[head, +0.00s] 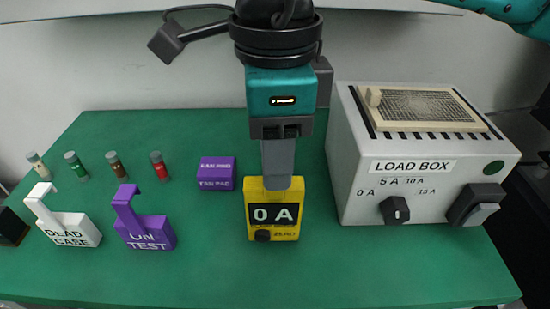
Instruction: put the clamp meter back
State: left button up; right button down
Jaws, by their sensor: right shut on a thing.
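The yellow clamp meter (256,222) is near the middle of the green table, with its dark display facing me and reading 0 A. A dark knob sits below the display. My right gripper (278,180) comes down from above and is shut on the clamp meter's top end. The fingers hide part of that end. I cannot tell whether the meter touches the table. A white hooked holder (75,231) marked DEAD CASE stands at the left. A purple hooked holder (148,232) marked ON TEST stands to its right. Both hooks look empty. My left gripper is not in view.
A grey load box (360,165) with a dial, a black switch and a mesh top stands at the right. A purple block (217,174) lies left of the meter. Several small coloured cylinders (117,164) line the back left. The front of the table (330,275) is clear.

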jog(key=shift+f, duration=0.65)
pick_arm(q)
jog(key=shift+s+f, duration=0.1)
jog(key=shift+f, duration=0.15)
pick_arm(e)
jog(key=shift+f, duration=0.15)
jog(key=c, duration=0.7)
grip_release()
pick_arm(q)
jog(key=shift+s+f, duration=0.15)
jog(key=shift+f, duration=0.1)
